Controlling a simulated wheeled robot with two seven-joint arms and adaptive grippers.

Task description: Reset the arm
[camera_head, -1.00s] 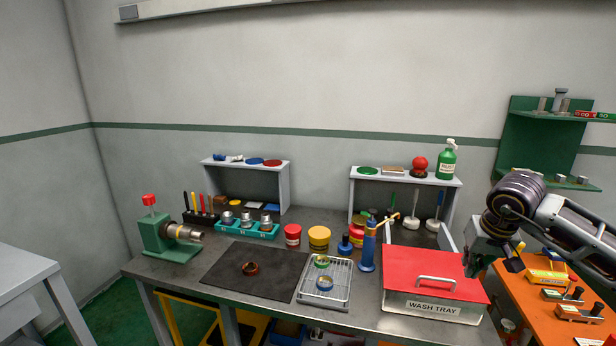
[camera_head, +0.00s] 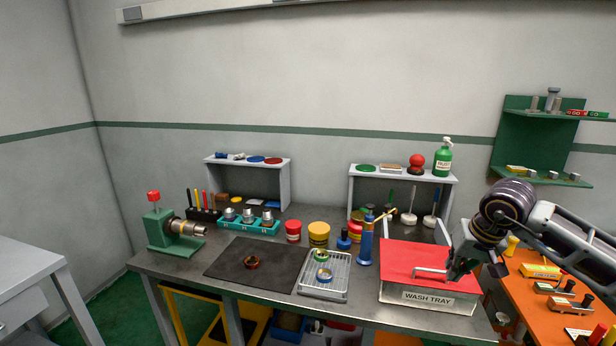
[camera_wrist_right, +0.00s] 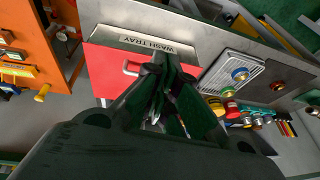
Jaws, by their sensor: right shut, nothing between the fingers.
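My right gripper (camera_head: 454,272) is over the right part of the wash tray's red lid (camera_head: 405,258), close to the metal handle (camera_head: 430,270). In the right wrist view the gripper (camera_wrist_right: 172,66) points at the tray, with its dark fingers together and nothing between them. I cannot tell whether the fingers touch the lid. The lid lies on the tray, and the label "WASH TRAY" shows on its front (camera_head: 386,294). My left gripper is not in view.
A blue bottle (camera_head: 365,245) stands left of the tray. A wire rack (camera_head: 335,282) holds two rings, and a dark mat (camera_head: 225,262) holds a copper-coloured ring (camera_head: 251,262). A green vise (camera_head: 160,232) stands far left. An orange table (camera_head: 525,300) is at right.

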